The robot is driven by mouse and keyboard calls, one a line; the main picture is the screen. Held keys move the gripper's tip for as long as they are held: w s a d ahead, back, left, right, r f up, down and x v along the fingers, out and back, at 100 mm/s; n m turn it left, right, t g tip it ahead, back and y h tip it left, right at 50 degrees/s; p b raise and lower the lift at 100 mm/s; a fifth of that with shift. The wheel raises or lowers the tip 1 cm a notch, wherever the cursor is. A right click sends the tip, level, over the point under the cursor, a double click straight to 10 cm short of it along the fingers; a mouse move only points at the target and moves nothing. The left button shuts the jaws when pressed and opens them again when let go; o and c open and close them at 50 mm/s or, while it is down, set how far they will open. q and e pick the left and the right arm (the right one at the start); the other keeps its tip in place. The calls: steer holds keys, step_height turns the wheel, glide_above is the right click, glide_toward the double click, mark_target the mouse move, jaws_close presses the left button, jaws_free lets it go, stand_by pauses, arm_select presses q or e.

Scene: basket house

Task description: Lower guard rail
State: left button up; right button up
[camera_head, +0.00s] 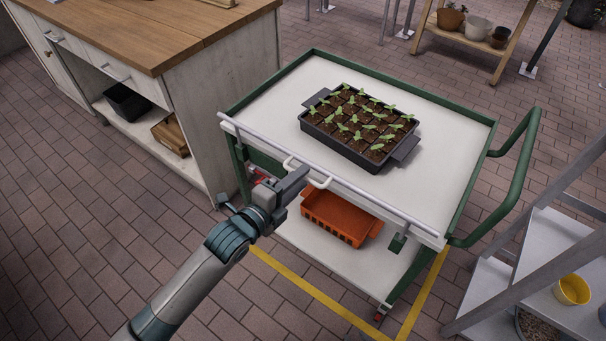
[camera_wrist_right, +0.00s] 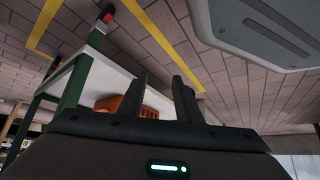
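The guard rail (camera_head: 375,200) is a pale bar along the near long edge of the green-framed cart's top shelf (camera_head: 440,115). It sits at about the shelf edge's level. A white loop handle (camera_head: 321,184) hangs from its middle. My left gripper (camera_head: 298,180) is at this handle, its dark fingers overlapping it in the head view; whether they touch or grip it is hidden. My right gripper is outside the head view. In the right wrist view my right gripper (camera_wrist_right: 163,98) has two fingers apart with nothing between them.
A black seedling tray (camera_head: 345,153) stands on the top shelf. An orange crate (camera_head: 338,217) sits on the lower shelf. A wooden-topped cabinet (camera_head: 150,45) stands left of the cart, a stepped grey stand (camera_head: 545,240) right. Brick floor lies open in front.

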arm_select(q)
steer(key=shift+x, duration=1)
arm_select(e)
steer(key=shift+w+a+r, duration=0.2)
steer(key=shift+w+a, duration=0.05)
steer(key=shift+w, duration=0.2)
